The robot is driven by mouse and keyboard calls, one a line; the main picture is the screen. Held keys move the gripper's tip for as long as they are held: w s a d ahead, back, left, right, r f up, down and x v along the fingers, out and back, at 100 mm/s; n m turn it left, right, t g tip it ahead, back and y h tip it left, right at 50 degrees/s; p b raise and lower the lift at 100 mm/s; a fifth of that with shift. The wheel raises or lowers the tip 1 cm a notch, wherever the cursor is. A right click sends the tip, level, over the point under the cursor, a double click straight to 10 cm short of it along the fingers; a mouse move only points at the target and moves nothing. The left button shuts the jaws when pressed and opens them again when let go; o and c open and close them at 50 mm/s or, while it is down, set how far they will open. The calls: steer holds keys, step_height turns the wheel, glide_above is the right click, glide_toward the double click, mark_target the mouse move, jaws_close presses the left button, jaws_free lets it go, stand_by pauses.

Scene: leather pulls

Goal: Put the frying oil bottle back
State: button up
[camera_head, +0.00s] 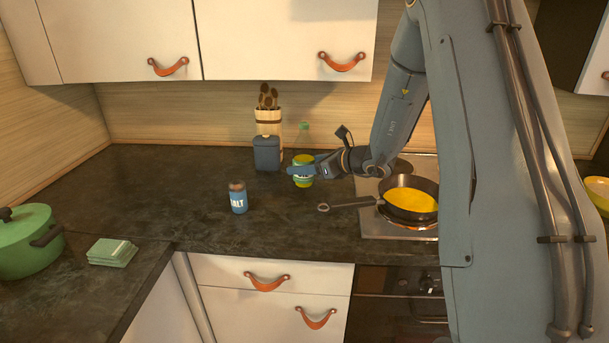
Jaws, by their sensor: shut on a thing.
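The frying oil bottle (304,165) is a clear bottle with yellow-green contents and a green cap. It stands upright at the back of the dark counter, left of the stove. My gripper (301,171) reaches in from the right and is shut on the bottle around its middle. Part of the bottle is hidden behind the fingers. I cannot tell whether its base touches the counter.
A frying pan (399,214) with yellow contents sits on the stove, its handle pointing left. A salt shaker (238,198), a dark container (267,154) and a utensil holder (268,118) stand left of the bottle. A green pot (24,243) and green coasters (112,252) are at far left.

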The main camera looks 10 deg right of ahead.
steer(key=shift+f+p, duration=0.4)
steer(key=shift+f, duration=1.3)
steer(key=shift+f, duration=0.1)
steer(key=o, duration=1.5)
steer(key=shift+f, duration=0.1)
steer(key=shift+d+r, duration=0.1)
steer(key=shift+r, duration=0.15)
steer(key=b+v, duration=0.3)
steer(key=v, duration=0.9)
steer(key=shift+f, duration=0.15)
